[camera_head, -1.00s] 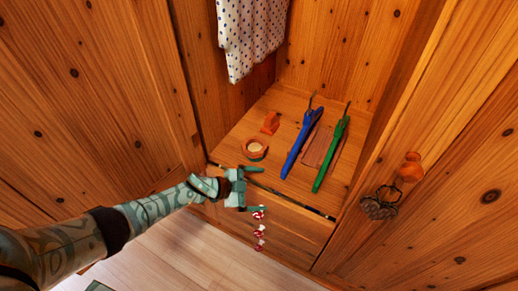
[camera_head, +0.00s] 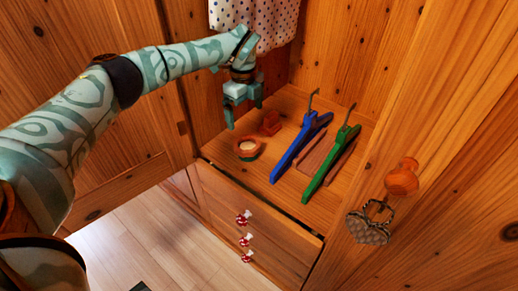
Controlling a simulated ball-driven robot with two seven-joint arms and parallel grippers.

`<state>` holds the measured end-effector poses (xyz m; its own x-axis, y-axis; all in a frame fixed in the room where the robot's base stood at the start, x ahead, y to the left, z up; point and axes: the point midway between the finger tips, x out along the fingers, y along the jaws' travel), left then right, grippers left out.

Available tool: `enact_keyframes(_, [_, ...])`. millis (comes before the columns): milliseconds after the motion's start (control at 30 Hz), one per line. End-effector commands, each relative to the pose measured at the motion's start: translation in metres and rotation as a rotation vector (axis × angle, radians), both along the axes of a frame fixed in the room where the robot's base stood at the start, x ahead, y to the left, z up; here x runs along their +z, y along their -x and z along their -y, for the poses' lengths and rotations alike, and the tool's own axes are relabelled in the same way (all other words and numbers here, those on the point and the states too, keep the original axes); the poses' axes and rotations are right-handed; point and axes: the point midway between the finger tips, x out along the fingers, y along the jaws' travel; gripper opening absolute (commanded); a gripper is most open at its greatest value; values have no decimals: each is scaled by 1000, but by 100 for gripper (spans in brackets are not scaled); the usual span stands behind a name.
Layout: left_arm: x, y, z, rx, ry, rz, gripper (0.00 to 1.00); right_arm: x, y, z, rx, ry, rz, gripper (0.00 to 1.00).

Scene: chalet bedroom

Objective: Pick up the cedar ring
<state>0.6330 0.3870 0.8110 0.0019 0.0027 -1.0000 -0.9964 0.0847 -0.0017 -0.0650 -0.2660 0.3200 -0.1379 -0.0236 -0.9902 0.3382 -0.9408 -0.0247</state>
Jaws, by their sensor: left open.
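A round, reddish-brown ring-shaped piece with a pale middle and a greenish lower edge, seemingly the cedar ring (camera_head: 247,148), lies on the wooden wardrobe floor at its left front. My left gripper (camera_head: 244,113) is open and empty, with its fingers pointing down. In the picture it is just above the ring, apart from it; the exact height is hard to tell. My right gripper is not in view.
A small orange-brown wooden block (camera_head: 270,122) lies close behind the ring. A blue hanger (camera_head: 295,150), a green hanger (camera_head: 327,170) and a brown slatted piece (camera_head: 315,152) lie to the right. Spotted cloth (camera_head: 275,25) hangs above. A heart-shaped hanging (camera_head: 368,228) is on the door knob (camera_head: 402,178).

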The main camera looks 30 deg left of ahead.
Motion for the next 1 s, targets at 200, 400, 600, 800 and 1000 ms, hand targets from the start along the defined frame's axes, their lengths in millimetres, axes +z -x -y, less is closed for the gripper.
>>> enact_keyframes(200, [-51,0,1,-3,0,-9,100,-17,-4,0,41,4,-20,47])
enact_keyframes(400, [-67,1,1,-3,2,-4,100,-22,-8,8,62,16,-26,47])
enact_keyframes(600, [-105,5,1,-6,2,-10,100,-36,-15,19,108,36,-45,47])
enact_keyframes(800, [-114,4,2,-4,3,-3,100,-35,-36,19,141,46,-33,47])
enact_keyframes(1000, [-112,4,2,-4,3,0,100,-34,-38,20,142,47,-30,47])
